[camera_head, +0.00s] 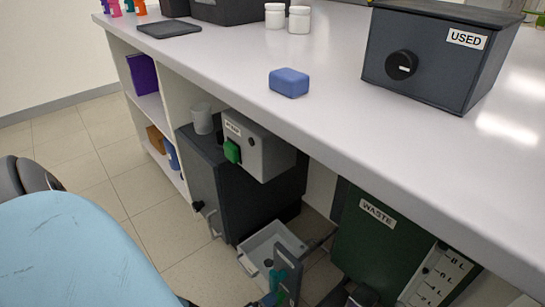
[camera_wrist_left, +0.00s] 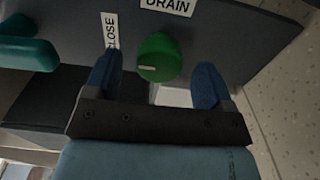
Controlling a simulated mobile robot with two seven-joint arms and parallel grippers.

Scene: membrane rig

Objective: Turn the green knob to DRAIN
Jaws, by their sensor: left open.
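In the left wrist view the round green knob (camera_wrist_left: 158,57) sits on a dark grey panel (camera_wrist_left: 225,32). Its short white mark points left, toward the side with the CLOSE label (camera_wrist_left: 110,32). The DRAIN label (camera_wrist_left: 167,4) is above the knob, partly cut off by the frame. My left gripper (camera_wrist_left: 160,66) is open, with one blue finger on each side of the knob and gaps between. I cannot make out the green knob in the head view. My right gripper is not in view.
A teal handle (camera_wrist_left: 28,54) is left of the knob; a teal part (camera_head: 283,272) shows under the bench. A grey tray (camera_head: 258,243), grey box with green button (camera_head: 232,151) and green WASTE container (camera_head: 360,245) stand there. The worktop (camera_head: 230,65) overhangs them.

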